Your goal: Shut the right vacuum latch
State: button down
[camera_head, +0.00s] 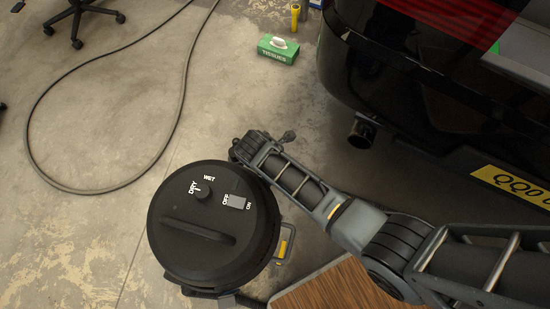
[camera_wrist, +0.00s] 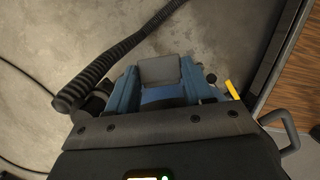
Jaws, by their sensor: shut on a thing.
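The vacuum (camera_head: 170,240) stands on the floor in the head view, its round black lid marked with a DRY/WET dial and an OFF/ON switch. My gripper (camera_head: 255,145) is at the lid's upper right rim, with its fingertips hidden there. In the wrist view its blue jaws (camera_wrist: 160,85) are shut on a grey block (camera_wrist: 159,70); I cannot tell whether this is the latch. A yellow tab (camera_head: 284,243) shows on the vacuum's right side beside a metal loop. A yellow piece (camera_wrist: 232,90) and a metal loop (camera_wrist: 290,132) lie right of the jaws.
A black car (camera_head: 345,75) with an exhaust pipe (camera_head: 361,131) is at the upper right. A wooden top (camera_head: 335,290) is close at the bottom. A ribbed hose (camera_wrist: 105,62) runs left of the jaws.

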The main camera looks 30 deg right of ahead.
jog(key=shift+s+a+f, duration=0.1)
jog(key=shift+s+a, duration=0.05)
jog(key=shift+a, duration=0.15)
jog(key=shift+c, duration=2.2)
grip_release()
jog(key=shift+d, duration=0.1)
jog(key=p+v, duration=0.2)
jog(key=v, duration=0.5)
jog(key=shift+r+p, duration=0.35)
jog(key=shift+r, duration=0.1)
